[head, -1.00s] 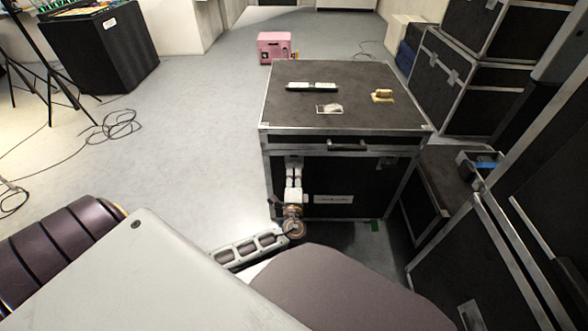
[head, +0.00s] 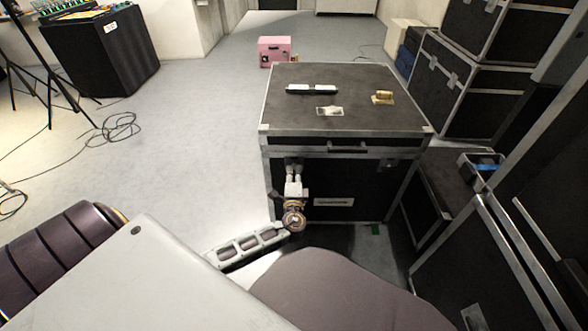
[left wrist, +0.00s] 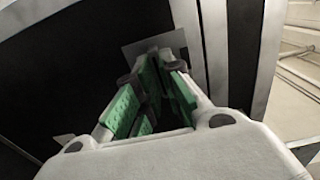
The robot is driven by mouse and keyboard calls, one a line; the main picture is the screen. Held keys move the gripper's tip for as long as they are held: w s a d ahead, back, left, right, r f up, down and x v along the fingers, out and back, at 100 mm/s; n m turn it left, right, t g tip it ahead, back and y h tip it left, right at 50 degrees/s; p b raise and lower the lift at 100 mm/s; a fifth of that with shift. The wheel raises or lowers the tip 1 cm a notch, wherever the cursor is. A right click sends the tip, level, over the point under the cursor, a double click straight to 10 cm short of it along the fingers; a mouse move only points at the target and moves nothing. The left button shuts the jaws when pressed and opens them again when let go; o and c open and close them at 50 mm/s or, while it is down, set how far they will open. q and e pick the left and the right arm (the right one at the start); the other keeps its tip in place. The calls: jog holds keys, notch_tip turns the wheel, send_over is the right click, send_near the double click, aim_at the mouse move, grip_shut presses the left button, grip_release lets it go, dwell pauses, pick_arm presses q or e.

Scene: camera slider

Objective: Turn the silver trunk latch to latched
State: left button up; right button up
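The black trunk with silver edges (head: 390,115) stands ahead of me. My left gripper (head: 292,164) is at the upper left of its front face, just under the lid seam. In the left wrist view my left gripper (left wrist: 156,66) has green-padded fingers with a narrow dark gap between them. The tips are in front of a grey metal plate (left wrist: 178,40) on the trunk face, which looks like the silver latch's plate. The latch's turning part is hidden by the fingers, so its position cannot be read. I see nothing clearly held. My right gripper is out of view.
Small items, including a dark-and-white bar (head: 312,89) and a gold-coloured piece (head: 384,97), lie on the trunk top. Black cases (head: 455,95) stand close on the right. A pink box (head: 275,50) stands behind. The floor to the left is mostly clear, with a cable (head: 118,127).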

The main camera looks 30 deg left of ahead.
pick_arm(q)
grip_shut()
jog(key=shift+m+p, duration=1.7)
jog(key=shift+m, duration=0.4)
